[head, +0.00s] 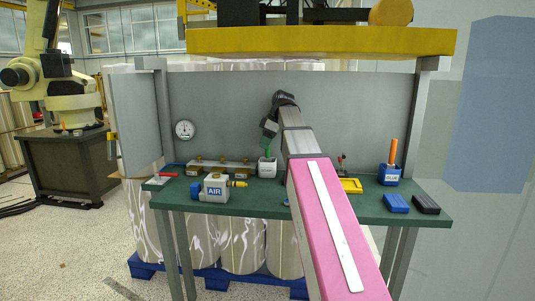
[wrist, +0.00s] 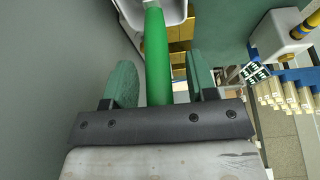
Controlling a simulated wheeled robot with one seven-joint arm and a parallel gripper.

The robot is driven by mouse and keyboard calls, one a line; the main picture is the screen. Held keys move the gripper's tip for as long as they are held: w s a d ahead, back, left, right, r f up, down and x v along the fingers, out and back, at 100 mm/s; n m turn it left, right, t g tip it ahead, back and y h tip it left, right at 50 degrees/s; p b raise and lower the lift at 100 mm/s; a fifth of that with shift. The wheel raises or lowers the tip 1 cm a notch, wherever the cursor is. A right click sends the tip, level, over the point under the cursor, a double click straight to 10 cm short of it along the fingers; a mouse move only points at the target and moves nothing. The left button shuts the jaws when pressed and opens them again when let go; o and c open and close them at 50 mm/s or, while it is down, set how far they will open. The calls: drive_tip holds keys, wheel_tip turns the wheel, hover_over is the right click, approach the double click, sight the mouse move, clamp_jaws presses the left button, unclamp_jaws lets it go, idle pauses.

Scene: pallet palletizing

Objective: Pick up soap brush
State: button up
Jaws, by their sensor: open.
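The soap brush stands in a white cup (head: 267,168) on the green workbench. Its green handle (head: 266,148) points up out of the cup, and its lower end is hidden inside. In the wrist view the green handle (wrist: 157,50) runs between my two green finger pads, with a visible gap on each side. The white cup's rim (wrist: 178,18) shows at the top there. My gripper (head: 268,138) is open, over the cup and around the upper handle.
On the green workbench (head: 250,205), a brass-valved manifold (head: 222,166) and the AIR unit (head: 215,187) stand left of the cup. A yellow tray (head: 351,186), a blue cup with an orange handle (head: 389,174) and two blocks lie right. A grey panel (head: 225,110) rises close behind.

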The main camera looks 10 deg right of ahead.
clamp_jaws()
drive_tip(key=shift+r, duration=0.1)
drive_tip(key=shift+r, duration=0.45)
drive_tip(key=r, duration=0.3)
drive_tip(key=shift+s+a+r, duration=0.1)
drive_tip(key=shift+a+r, duration=0.1)
drive_tip(key=shift+r, duration=0.05)
drive_tip(key=s+a+r, duration=0.5)
drive_tip(key=a+r, duration=0.1)
drive_tip(key=a, duration=0.4)
drive_tip(key=shift+r, duration=0.25)
